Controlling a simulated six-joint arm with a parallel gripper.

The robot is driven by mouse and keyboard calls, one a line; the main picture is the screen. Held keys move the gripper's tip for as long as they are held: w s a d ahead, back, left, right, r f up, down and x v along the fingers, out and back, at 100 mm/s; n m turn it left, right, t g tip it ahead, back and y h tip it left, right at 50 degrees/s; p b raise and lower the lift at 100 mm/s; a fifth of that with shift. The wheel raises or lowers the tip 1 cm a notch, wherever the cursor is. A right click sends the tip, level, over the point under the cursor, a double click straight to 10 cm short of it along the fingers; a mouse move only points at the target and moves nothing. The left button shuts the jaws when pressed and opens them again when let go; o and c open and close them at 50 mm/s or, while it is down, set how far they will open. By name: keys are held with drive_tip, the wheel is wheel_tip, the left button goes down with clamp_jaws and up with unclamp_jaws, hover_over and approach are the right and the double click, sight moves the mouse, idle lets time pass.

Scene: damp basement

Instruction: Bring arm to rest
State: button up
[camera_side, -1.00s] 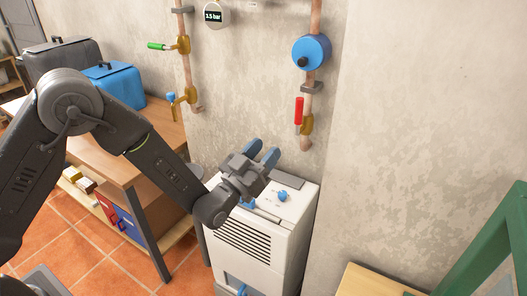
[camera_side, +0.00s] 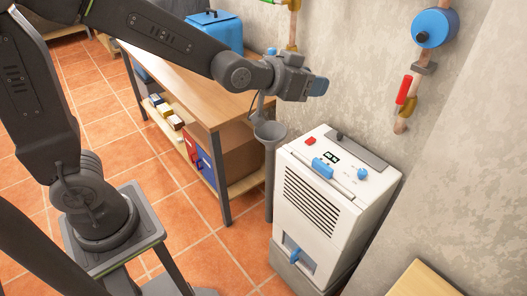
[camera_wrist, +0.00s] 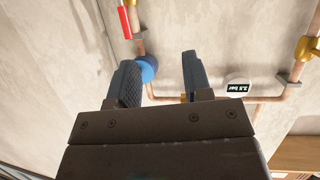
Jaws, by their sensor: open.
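My gripper (camera_side: 318,86) is raised in the air, above and to the left of a white dehumidifier-like machine (camera_side: 330,200) in the side view. It points to the right, towards the wall. In the wrist view its two dark fingers (camera_wrist: 160,80) are spread apart with nothing between them. They point at the wall pipes, and the left finger overlaps a blue round fitting (camera_wrist: 147,68) in the picture. The gripper is clear of the machine's top, which has a blue handle, a blue knob, a red button and a small display.
A wooden workbench (camera_side: 180,70) with a blue case (camera_side: 215,30) stands behind my arm. A grey funnel (camera_side: 270,131) stands beside the machine. Copper pipes with a red-handled valve (camera_side: 404,90) and a blue fitting (camera_side: 435,27) run on the wall. A gauge (camera_wrist: 236,87) reads about 3.5 bar.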

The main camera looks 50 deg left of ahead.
drive_tip(key=s+a+g+y, duration=0.1)
drive_tip(key=s+a+g, duration=0.2)
drive_tip(key=s, duration=0.9)
drive_tip(key=s+a+f+n+g+y, duration=0.1)
drive_tip(key=s+a+g, duration=0.3)
drive_tip(key=s, duration=0.8)
drive_tip(key=shift+f+g, duration=0.3)
drive_tip(key=shift+g, duration=0.3)
